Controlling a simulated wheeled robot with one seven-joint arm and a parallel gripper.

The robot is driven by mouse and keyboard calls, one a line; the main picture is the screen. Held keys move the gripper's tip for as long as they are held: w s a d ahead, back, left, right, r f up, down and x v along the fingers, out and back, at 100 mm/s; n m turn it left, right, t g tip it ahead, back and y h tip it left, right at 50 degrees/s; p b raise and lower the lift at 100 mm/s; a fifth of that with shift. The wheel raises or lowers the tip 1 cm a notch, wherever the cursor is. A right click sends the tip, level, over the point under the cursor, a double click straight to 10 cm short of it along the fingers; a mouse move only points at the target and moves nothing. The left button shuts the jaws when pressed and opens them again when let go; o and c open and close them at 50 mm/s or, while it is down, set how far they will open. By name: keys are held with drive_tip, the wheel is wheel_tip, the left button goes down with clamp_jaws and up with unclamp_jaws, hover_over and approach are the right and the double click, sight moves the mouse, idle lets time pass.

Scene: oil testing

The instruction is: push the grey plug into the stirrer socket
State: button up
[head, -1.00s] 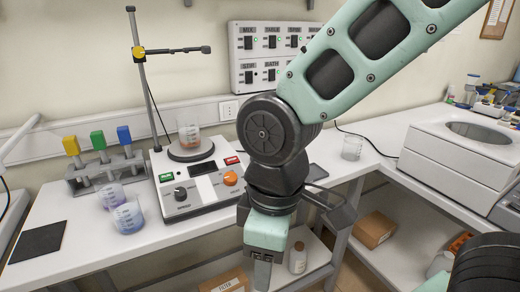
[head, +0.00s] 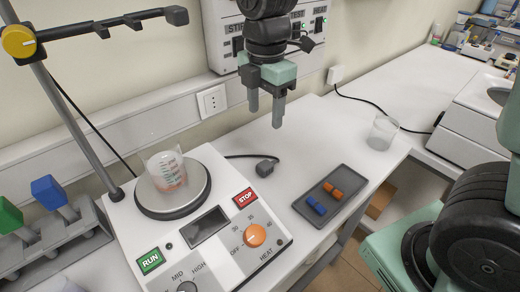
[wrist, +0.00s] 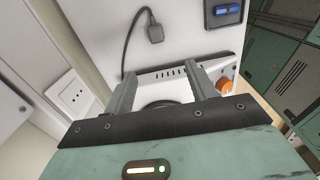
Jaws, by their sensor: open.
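The grey plug (head: 267,167) lies on the white bench to the right of the stirrer (head: 208,225), with its dark cord running back toward the stirrer. It also shows in the wrist view (wrist: 154,32), beyond my fingertips. A white wall socket (head: 212,101) with empty holes sits in the trunking behind the stirrer; it shows at the left of the wrist view (wrist: 72,95). I cannot tell whether this is the stirrer socket. My gripper (head: 265,115) is open and empty, fingers pointing down above the bench, apart from the plug.
A glass beaker with reddish liquid (head: 166,172) stands on the stirrer plate. A dark tray (head: 345,187) holds a blue and an orange piece. An empty beaker (head: 382,133) stands farther right. A white plug (head: 335,75) is in the wall trunking. A stand rod rises at left.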

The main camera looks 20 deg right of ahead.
drive_tip(key=shift+w+d, duration=0.15)
drive_tip(key=shift+w, duration=0.25)
drive_tip(key=p, duration=0.1)
hover_over(265, 165)
wheel_tip(265, 165, down, 11)
drive_tip(key=shift+f, duration=0.6)
drive_tip(key=shift+f, duration=0.1)
drive_tip(key=shift+f+p, duration=0.7)
drive_tip(key=shift+f, duration=1.8)
drive_tip(key=shift+c, duration=0.3)
